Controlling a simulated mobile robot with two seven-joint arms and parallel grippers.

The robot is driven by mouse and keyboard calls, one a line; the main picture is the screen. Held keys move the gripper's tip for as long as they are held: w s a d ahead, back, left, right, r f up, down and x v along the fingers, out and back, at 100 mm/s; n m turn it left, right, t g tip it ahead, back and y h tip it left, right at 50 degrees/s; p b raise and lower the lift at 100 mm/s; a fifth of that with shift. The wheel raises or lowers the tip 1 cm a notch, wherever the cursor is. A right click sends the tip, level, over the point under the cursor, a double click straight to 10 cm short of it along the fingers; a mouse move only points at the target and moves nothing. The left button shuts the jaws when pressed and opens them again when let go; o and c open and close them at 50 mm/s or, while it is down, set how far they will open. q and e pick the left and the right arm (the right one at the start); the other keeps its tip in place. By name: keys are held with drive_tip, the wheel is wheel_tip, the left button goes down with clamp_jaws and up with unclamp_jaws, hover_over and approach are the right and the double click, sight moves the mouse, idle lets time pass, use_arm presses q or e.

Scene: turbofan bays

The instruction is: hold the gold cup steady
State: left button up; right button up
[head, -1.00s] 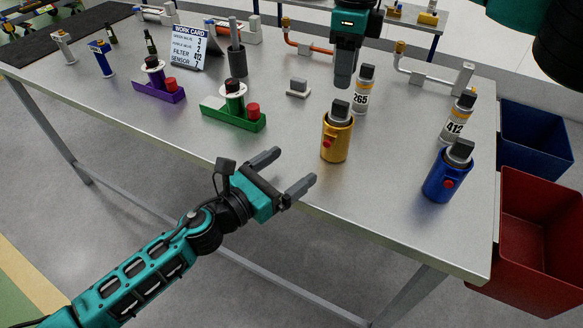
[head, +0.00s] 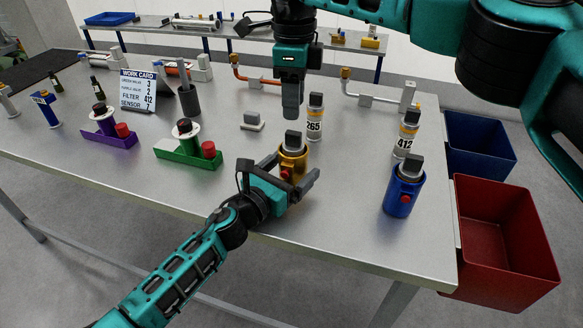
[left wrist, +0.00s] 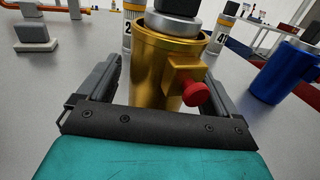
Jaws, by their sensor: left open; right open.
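The gold cup (head: 291,159) stands upright on the table, with a grey and black part in its top and a red knob on its side. In the left wrist view the gold cup (left wrist: 165,65) sits between the two fingers. My left gripper (head: 293,170) is open around the gold cup, one finger on each side. It also shows in the left wrist view (left wrist: 165,85). I cannot tell whether either finger touches the cup. My right gripper (head: 291,105) points down above the table, behind the gold cup, and holds nothing I can see.
A canister marked 265 (head: 315,117) stands just behind the gold cup. A blue cup (head: 402,190) and a canister marked 412 (head: 406,135) stand to the right. A green holder (head: 190,154) stands left. Red (head: 505,235) and blue (head: 480,145) bins sit past the right edge.

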sight(294, 132)
use_arm(q)
drive_tip(key=shift+w, duration=0.1)
drive_tip(key=c, duration=1.2)
use_arm(e)
drive_tip(key=o, duration=0.3)
drive_tip(key=shift+s+f, duration=0.15)
drive_tip(key=o, duration=0.3)
drive_tip(key=shift+s+d+f+y, duration=0.3)
drive_tip(key=shift+s+d+y, duration=0.1)
drive_tip(key=shift+y, duration=0.3)
drive_tip(key=shift+o, duration=0.2)
drive_tip(key=shift+s+d+r+y, duration=0.1)
drive_tip(key=shift+s+d+y, duration=0.1)
drive_tip(key=shift+y, duration=0.1)
drive_tip(key=d+r+m+t+y, duration=0.1)
drive_tip(key=d+r+m+y, duration=0.1)
drive_tip(key=d+r, duration=0.1)
drive_tip(key=x, duration=0.5)
drive_tip(key=shift+a+f, duration=0.15)
drive_tip(key=shift+w+x, duration=0.15)
drive_tip(key=shift+x, duration=1.3)
drive_tip(key=shift+w+x, duration=0.15)
drive_tip(key=shift+x, duration=1.25)
